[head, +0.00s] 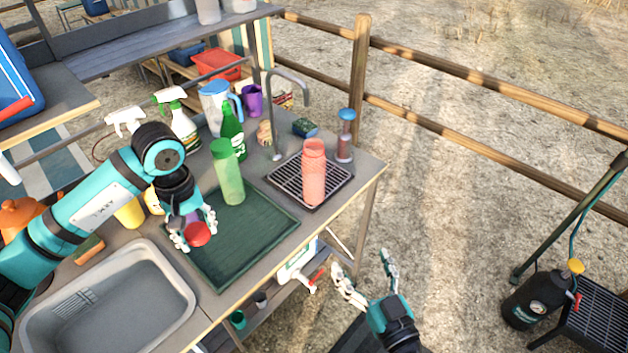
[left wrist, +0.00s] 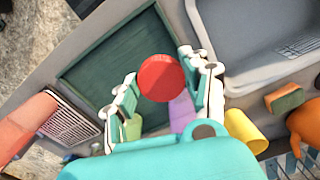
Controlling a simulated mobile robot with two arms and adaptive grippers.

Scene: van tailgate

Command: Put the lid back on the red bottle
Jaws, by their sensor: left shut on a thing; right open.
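The red bottle (head: 314,172) stands upright on a dark drying rack (head: 335,190) near the right end of the counter. Its side also shows at the left edge of the left wrist view (left wrist: 27,128). My left gripper (head: 193,236) is shut on a red lid (head: 198,234), above the counter left of the bottle. The lid shows between its fingers in the left wrist view (left wrist: 161,78). My right gripper (head: 368,282) is open and empty, off the counter's front edge at lower right.
A green tray (head: 240,262) lies between sink (head: 110,305) and rack. A green bottle (head: 228,172) stands at its back edge. A curved faucet (head: 290,75) rises behind the rack, and a blue-topped shaker (head: 345,135) stands behind the red bottle. Jugs and spray bottles crowd the back.

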